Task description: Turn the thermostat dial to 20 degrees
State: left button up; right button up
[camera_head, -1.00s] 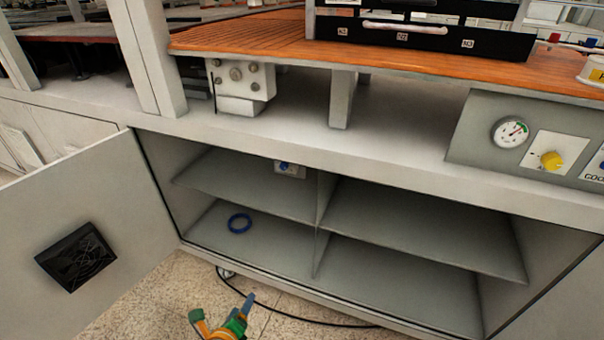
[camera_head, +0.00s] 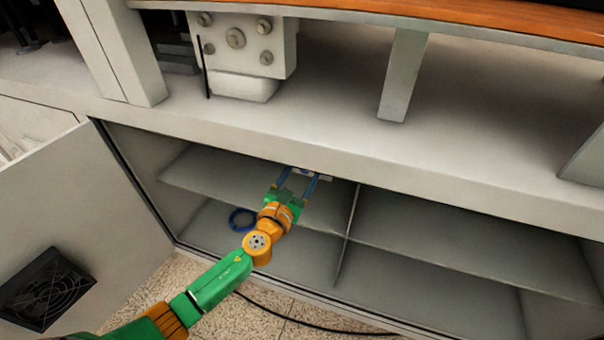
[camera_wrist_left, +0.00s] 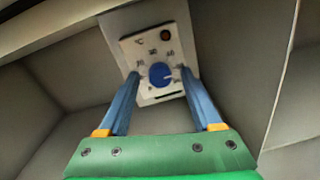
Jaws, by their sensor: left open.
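The thermostat (camera_wrist_left: 147,50) is a pale plate with printed numbers and a dark red round spot, on the cabinet's back wall in the left wrist view. Its blue dial (camera_wrist_left: 160,74) has a light mark toward its right side. In the head view the thermostat is mostly hidden behind my gripper. My left gripper (camera_head: 298,175) reaches into the upper left compartment. In the left wrist view its two blue fingers (camera_wrist_left: 158,88) are open, one on each side of the dial, apart from it in the picture. I cannot tell how far the fingertips are from the plate. My right gripper is not in view.
The cabinet has shelves (camera_head: 450,235) and an upright divider (camera_head: 348,230) to the right of my gripper. A blue ring (camera_head: 240,219) lies in the lower left compartment. The open door (camera_head: 90,210) stands at left. The countertop edge (camera_head: 330,150) overhangs above.

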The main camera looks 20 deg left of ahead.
pick_arm(q)
jog(key=c, duration=1)
grip_shut()
jog(key=shift+n, duration=0.3)
jog(key=shift+f+n+y+b, duration=0.1)
jog(key=shift+n+y+b, duration=0.5)
jog(key=shift+n, duration=6.15)
jog(key=shift+n+y+b, duration=0.2)
jog(key=shift+n+b, duration=0.8)
jog(key=shift+n, duration=5.75)
